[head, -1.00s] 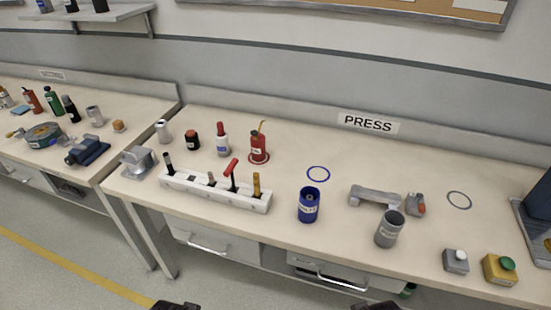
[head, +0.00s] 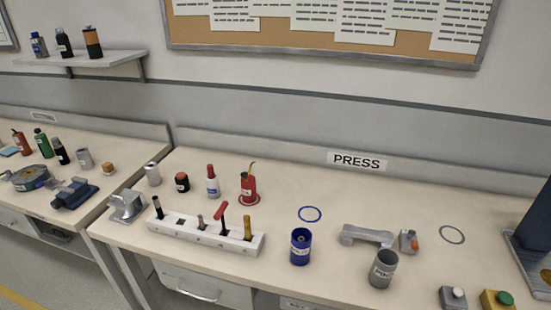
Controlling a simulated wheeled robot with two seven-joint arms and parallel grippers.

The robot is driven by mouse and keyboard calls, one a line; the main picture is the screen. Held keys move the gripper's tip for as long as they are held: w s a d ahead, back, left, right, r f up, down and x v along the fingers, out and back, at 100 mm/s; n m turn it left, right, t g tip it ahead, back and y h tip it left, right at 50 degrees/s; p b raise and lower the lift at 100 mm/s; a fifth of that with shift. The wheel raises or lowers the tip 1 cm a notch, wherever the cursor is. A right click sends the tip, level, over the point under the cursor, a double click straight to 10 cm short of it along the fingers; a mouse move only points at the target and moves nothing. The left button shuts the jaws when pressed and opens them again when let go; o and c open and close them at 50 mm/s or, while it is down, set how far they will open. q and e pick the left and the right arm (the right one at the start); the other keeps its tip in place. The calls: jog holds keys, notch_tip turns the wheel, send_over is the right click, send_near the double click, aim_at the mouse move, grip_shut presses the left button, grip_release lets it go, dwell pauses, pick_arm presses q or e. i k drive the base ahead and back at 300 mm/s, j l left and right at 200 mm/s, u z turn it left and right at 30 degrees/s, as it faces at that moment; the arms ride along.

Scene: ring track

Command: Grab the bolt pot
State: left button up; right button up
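A blue pot (head: 300,248) with a small white label, hard to read, stands upright near the front of the press bench. It looks like the bolt pot. A grey pot (head: 382,270), whose label seems to read "PINS", stands to its right. An empty blue ring mark (head: 310,214) lies on the bench just behind the blue pot. Neither of my grippers is in the head view.
A white tool rack (head: 205,236) is left of the blue pot, with a red oil can (head: 249,188) behind it. A grey handle-shaped part (head: 367,235) lies behind the grey pot. Buttons (head: 497,300) sit at front right. The bench (head: 350,200) is clear behind.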

aim_at(301, 253)
jog(key=i+j+z, duration=0.2)
jog(key=z, duration=0.2)
jog(key=i+j+z, duration=0.1)
jog(key=j+z, duration=0.3)
jog(key=i+j+z, duration=0.1)
jog(key=j+z, duration=0.15)
jog(key=z, duration=0.15)
